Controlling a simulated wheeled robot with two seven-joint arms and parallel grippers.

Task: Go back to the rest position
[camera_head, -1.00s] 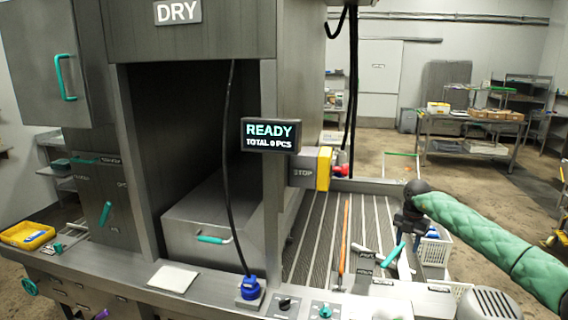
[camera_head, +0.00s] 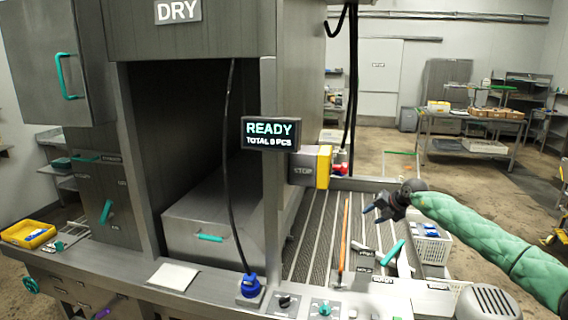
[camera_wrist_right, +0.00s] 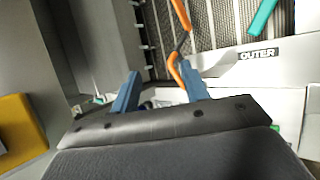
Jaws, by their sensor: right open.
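My right arm, in a green quilted sleeve, comes in from the right in the head view. Its gripper (camera_head: 376,211) hangs above the ribbed conveyor bed, with its fingers pointing left. In the right wrist view the two blue fingers (camera_wrist_right: 160,84) stand apart with nothing held between them. An orange rod (camera_wrist_right: 181,14) passes beyond the fingers there; I cannot tell its distance from them. My left gripper is not in view.
A yellow stop box (camera_head: 323,167) and display (camera_head: 270,134) stand at the machine's post. A yellow tray (camera_head: 27,234) is far left.

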